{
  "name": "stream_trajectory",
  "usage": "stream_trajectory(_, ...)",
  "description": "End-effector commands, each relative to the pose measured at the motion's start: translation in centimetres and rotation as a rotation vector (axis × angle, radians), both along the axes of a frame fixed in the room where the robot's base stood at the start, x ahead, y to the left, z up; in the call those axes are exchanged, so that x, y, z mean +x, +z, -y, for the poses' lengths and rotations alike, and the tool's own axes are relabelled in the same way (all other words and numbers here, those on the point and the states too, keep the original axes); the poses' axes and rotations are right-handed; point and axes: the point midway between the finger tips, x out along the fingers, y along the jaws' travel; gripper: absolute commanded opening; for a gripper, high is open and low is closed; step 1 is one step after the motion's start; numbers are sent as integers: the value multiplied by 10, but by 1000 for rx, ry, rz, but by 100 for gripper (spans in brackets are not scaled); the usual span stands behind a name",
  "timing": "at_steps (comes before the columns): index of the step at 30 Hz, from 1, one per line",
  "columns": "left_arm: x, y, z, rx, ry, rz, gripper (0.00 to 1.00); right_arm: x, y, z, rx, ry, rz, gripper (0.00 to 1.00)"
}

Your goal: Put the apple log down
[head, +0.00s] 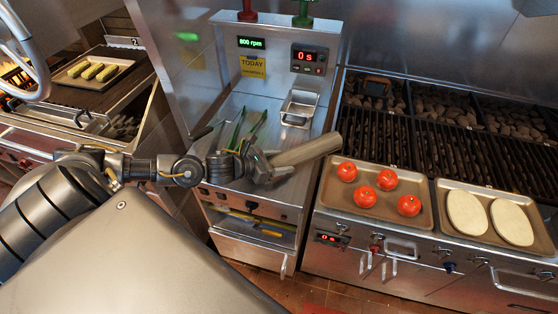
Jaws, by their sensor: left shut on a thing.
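My left gripper (259,165) comes in from the left in the head view and is shut on the apple log (308,149). The log is a greyish-brown cylinder. It is held tilted, its far end pointing right and slightly up, over the right edge of the steel counter (232,188) and toward the grill. The log's near end is partly hidden by the gripper. My right gripper is not in view.
A tray (329,204) with several tomatoes and a tray (444,224) with two pale flat ovals stand before the grill grate (428,145). A small metal pan (299,108) and green-handled tongs (236,128) are on the counter. A tray (76,83) with green pieces stands far left.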

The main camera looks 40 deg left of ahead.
Motion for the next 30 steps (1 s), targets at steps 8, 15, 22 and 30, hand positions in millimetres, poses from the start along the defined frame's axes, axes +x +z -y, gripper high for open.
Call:
stream_trajectory(8, 0, -2, 0, 0, 0, 0, 78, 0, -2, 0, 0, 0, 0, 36)
stream_trajectory(15, 0, -1, 0, 0, 0, 0, 78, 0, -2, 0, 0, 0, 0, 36)
stream_trajectory(22, -13, 3, -8, 4, 0, -3, 78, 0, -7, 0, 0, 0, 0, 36)
stream_trajectory(30, -60, 22, -29, 6, -2, -6, 78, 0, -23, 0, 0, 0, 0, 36)
